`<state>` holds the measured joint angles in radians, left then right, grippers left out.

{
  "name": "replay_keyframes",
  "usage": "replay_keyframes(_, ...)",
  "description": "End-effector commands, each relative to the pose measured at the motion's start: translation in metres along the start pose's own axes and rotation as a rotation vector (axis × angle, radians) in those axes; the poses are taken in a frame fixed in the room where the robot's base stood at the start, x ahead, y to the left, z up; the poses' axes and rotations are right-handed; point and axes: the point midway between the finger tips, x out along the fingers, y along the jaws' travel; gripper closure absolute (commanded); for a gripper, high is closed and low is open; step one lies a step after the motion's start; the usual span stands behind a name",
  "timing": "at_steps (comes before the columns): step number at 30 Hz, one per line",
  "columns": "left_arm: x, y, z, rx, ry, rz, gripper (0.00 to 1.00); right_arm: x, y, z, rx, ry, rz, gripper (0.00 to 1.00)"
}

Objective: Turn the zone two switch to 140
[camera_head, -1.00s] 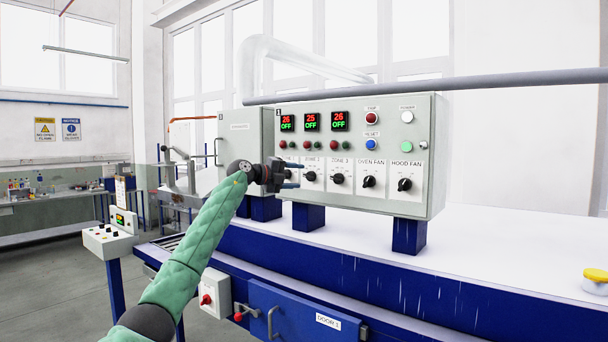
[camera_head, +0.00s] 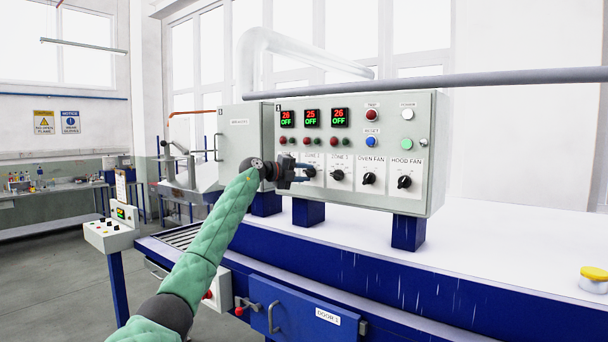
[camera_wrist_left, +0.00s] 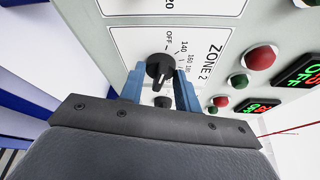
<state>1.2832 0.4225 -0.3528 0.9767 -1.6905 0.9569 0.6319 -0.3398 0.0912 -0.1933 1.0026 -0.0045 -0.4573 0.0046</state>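The zone two switch (camera_wrist_left: 158,69) is a black rotary knob on a white plate marked ZONE 2, with OFF, 140, 160 and 180 around it. Its pointer direction is hard to read. In the head view the switch (camera_head: 311,172) sits at the tips of my left gripper (camera_head: 301,172). In the left wrist view the blue fingers of my left gripper (camera_wrist_left: 160,75) are apart, one on each side of the knob. I cannot tell whether they touch it. My gripper hides the zone one switch in the head view. My right gripper is out of view.
The grey control box (camera_head: 432,165) also carries the zone 3 switch (camera_head: 337,175), the oven fan switch (camera_head: 369,179) and the hood fan switch (camera_head: 404,182). Lamps and red-green displays (camera_head: 311,118) reading OFF sit above. Blue posts (camera_head: 408,232) hold the box over the white oven top.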

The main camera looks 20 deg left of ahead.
Motion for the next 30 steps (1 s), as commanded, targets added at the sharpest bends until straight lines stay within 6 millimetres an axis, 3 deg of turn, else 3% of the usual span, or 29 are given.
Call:
replay_keyframes(11, 0.000, 0.000, 0.000, 0.058, 0.000, 0.026, 0.90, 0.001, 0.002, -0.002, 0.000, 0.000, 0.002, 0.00)
replay_keyframes(30, 0.000, -0.002, -0.001, 0.420, 0.001, 0.176, 0.90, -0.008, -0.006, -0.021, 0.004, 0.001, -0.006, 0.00)
